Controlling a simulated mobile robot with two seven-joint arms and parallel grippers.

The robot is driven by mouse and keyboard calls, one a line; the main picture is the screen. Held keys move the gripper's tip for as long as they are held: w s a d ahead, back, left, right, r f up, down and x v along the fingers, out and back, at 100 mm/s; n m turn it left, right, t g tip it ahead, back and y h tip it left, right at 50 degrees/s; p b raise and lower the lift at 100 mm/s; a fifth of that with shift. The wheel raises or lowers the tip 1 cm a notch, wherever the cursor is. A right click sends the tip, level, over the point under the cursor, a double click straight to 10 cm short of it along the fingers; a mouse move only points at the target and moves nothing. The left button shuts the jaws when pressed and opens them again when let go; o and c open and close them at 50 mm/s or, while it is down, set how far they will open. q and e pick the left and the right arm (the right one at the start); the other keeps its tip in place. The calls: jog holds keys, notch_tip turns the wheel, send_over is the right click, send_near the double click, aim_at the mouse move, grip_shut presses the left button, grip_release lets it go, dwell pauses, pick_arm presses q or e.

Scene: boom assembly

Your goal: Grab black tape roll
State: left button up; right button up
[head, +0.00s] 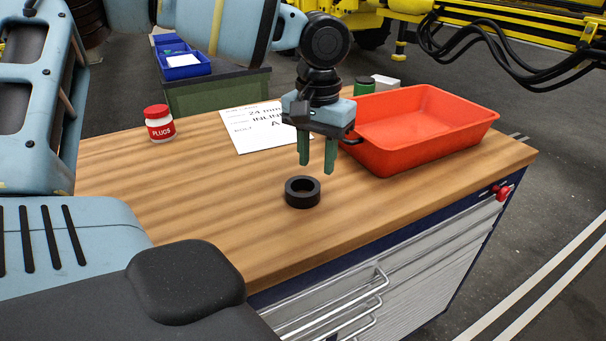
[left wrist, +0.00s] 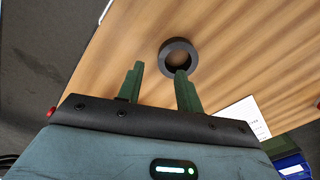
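The black tape roll (head: 302,192) lies flat on the wooden tabletop, near its front edge in the head view. My left gripper (head: 317,170) points down above the table, just behind and above the roll. Its two green fingers are apart with nothing between them. In the left wrist view the roll (left wrist: 178,56) shows beyond the fingertips of the left gripper (left wrist: 160,70), closer to the right finger, whose tip overlaps the roll's lower edge in the picture. I cannot tell the exact height of the fingers over the table. My right gripper is in neither view.
A red-orange bin (head: 425,125) stands right of the gripper, close to it. A white paper sheet (head: 262,127) lies behind, and a red-and-white jar labelled PLUGS (head: 160,124) stands at left. A green-topped can (head: 364,86) is behind the bin. The tabletop around the roll is clear.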

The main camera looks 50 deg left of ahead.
aim_at(312, 191)
pick_arm(q)
jog(key=shift+w+a+f+p, duration=0.1)
jog(key=shift+a+f+p, duration=0.15)
jog(key=shift+f, duration=1.65)
jog(key=shift+a+f+p, duration=0.1)
jog(key=shift+a+f, duration=0.15)
jog(key=shift+f, duration=1.6)
jog(key=shift+c, duration=0.5)
grip_shut()
